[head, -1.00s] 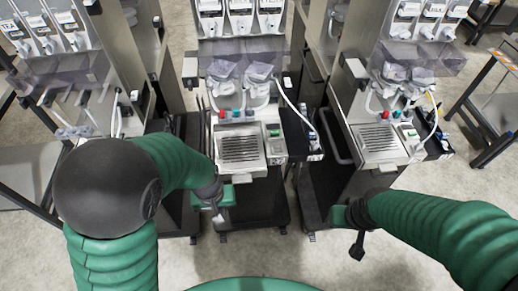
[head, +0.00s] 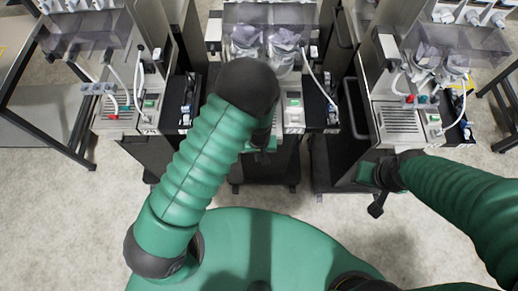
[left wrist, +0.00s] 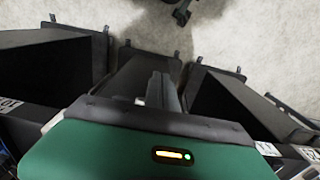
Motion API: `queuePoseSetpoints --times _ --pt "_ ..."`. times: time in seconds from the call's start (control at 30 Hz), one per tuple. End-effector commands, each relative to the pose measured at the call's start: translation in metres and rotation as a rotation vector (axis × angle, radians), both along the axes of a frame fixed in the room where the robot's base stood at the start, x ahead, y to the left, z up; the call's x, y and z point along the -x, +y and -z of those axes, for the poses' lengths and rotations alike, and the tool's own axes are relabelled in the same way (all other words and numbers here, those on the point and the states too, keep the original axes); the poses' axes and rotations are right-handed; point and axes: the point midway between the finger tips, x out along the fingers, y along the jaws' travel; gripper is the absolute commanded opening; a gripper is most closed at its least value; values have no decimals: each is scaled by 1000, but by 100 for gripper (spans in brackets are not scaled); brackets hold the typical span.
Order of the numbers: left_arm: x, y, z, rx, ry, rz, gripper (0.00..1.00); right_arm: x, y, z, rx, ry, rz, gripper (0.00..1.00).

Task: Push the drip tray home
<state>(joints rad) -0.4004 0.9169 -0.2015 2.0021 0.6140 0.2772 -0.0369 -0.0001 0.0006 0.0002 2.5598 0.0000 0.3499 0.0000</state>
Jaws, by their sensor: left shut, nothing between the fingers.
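The middle dispenser (head: 292,100) stands in front of me. Its drip tray is hidden behind my left arm in the head view, so I cannot tell how far in it sits. My left gripper (head: 262,156) is in front of this dispenser, low at its front, fingers pointing down. In the left wrist view its dark fingers (left wrist: 159,88) are shut with nothing between them. I cannot tell whether it touches the tray. My right gripper (head: 377,206) hangs in front of the right dispenser, apart from it; its finger opening is unclear.
The left dispenser (head: 120,118) and right dispenser (head: 402,125) flank the middle one, each with a slatted tray. Thin hoses hang above the trays. A dark-framed table (head: 62,130) is at far left. The floor (head: 95,225) in front is bare.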

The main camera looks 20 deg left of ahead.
Motion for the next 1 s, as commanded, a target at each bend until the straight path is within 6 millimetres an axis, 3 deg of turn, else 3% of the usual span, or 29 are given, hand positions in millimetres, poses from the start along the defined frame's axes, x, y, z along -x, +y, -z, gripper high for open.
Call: queuePoseSetpoints --times 0.2,0.57,0.8,1.0 --pt "-16 5 -2 1 2 1 0 0 0 -9 0 0 0 38" --pt "-22 6 0 1 3 1 0 0 0 -7 0 0 0 38" --pt "-60 17 2 1 0 1 0 0 0 3 0 0 0 38" --pt "-72 21 -1 -2 -3 0 0 0 0 4 0 0 0 38"
